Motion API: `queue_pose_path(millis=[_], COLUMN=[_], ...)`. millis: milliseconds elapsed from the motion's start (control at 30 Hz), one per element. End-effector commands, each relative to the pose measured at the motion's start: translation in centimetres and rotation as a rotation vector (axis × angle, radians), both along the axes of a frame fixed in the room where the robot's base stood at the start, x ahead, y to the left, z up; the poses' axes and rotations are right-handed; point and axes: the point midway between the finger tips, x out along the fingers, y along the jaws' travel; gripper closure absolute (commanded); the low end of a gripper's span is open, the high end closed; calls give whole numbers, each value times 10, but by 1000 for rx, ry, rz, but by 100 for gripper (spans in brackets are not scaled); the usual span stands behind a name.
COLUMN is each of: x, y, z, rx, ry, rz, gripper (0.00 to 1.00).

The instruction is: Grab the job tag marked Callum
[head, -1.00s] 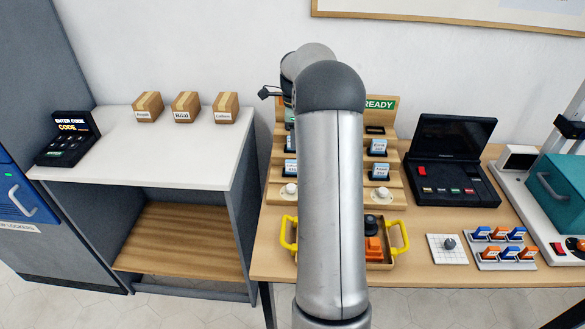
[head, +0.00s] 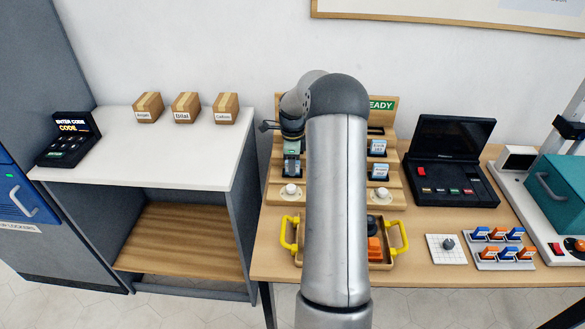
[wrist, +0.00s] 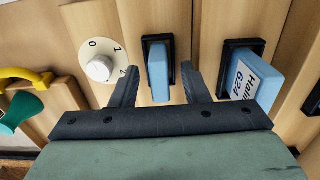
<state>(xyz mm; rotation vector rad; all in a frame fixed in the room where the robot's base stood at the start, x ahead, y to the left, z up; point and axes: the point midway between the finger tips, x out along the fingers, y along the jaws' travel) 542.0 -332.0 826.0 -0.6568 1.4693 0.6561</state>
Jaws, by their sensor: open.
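In the wrist view my gripper (wrist: 160,72) is open, with one finger on each side of a blue job tag (wrist: 158,78) in a black holder. A gap shows between the tag and each finger. The tag's label is turned out of view, so I cannot read its name. A second blue tag (wrist: 248,77) to the right has a white label that seems to read "Halim 624". In the head view my gripper (head: 291,168) is at the left part of the wooden tag rack (head: 278,196), partly hiding the tag there. No tag readable as Callum shows.
A white dial knob (wrist: 100,67) sits left of the tag. More tags (head: 378,148) stand on the rack's right side. A tray with yellow handles (head: 287,236) lies in front. Labelled boxes (head: 185,107) stand on the white cabinet. A black case (head: 450,165) is to the right.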

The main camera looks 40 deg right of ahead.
Motion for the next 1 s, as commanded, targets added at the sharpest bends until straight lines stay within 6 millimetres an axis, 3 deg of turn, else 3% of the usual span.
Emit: queue_pose_path(millis=[67, 200, 667, 867, 1000], x=[0, 0, 0, 1, -25], y=[0, 0, 0, 0, 5], z=[0, 0, 7, 34, 63], rx=[0, 0, -1, -3, -4], ry=[0, 0, -1, -4, -3], rz=[0, 0, 0, 1, -2], gripper=[61, 100, 100, 100, 100])
